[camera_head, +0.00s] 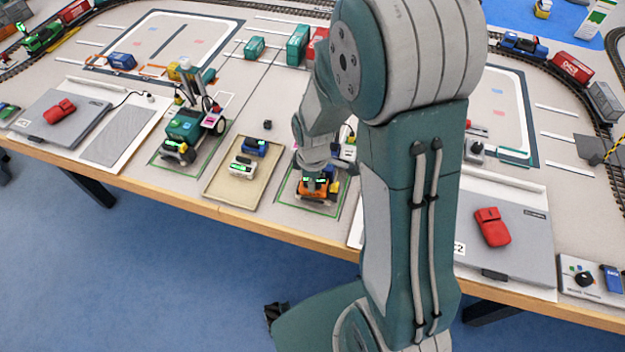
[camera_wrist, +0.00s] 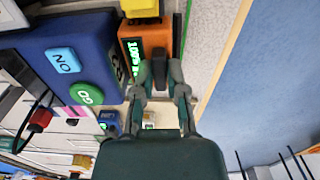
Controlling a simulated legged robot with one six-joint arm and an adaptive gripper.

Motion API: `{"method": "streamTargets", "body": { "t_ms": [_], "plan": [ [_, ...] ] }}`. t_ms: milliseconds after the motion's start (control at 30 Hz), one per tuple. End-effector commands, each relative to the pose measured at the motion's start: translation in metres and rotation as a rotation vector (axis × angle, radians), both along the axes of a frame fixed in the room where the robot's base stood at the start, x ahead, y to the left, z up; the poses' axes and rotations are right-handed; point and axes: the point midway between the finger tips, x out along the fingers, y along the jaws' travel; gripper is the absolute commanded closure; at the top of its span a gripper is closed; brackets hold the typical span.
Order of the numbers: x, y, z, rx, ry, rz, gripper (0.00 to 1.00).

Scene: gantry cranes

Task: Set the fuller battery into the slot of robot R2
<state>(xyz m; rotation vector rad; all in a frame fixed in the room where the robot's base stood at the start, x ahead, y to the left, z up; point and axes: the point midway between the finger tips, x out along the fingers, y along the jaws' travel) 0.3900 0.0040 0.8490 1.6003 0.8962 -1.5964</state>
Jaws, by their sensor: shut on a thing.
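My gripper (camera_wrist: 161,85) is shut on the dark grip of an orange battery (camera_wrist: 152,40) with a green display that seems to read about 100%. The orange battery (camera_head: 318,190) also shows in the head view, at the front of the right-hand robot. That robot's blue body (camera_wrist: 75,55), with a green GO button, is close beside the battery in the wrist view. Whether the battery is seated in the slot or just above it, I cannot tell. My arm hides much of this robot in the head view.
A beige tray (camera_head: 223,189) to the left holds a blue block (camera_head: 255,147) and a white block (camera_head: 242,166) with a green display. A teal robot (camera_head: 187,125) stands left of the tray. The table's wooden edge (camera_head: 255,223) runs close in front.

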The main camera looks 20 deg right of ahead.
Motion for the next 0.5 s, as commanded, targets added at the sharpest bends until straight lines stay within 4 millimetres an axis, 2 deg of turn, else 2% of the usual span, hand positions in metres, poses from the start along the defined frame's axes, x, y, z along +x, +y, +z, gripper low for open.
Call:
{"method": "streamTargets", "body": {
  "t_ms": [433, 467, 500],
  "plan": [
    [-0.0001, 0.0, -0.0039, 0.001, 0.001, 0.0, 1.0],
    [-0.0001, 0.0, -0.0038, 0.0, 0.0, 0.0, 0.7],
    [-0.0001, 0.0, -0.0037, 0.0, 0.0, 0.0, 0.52]
  ]
}}
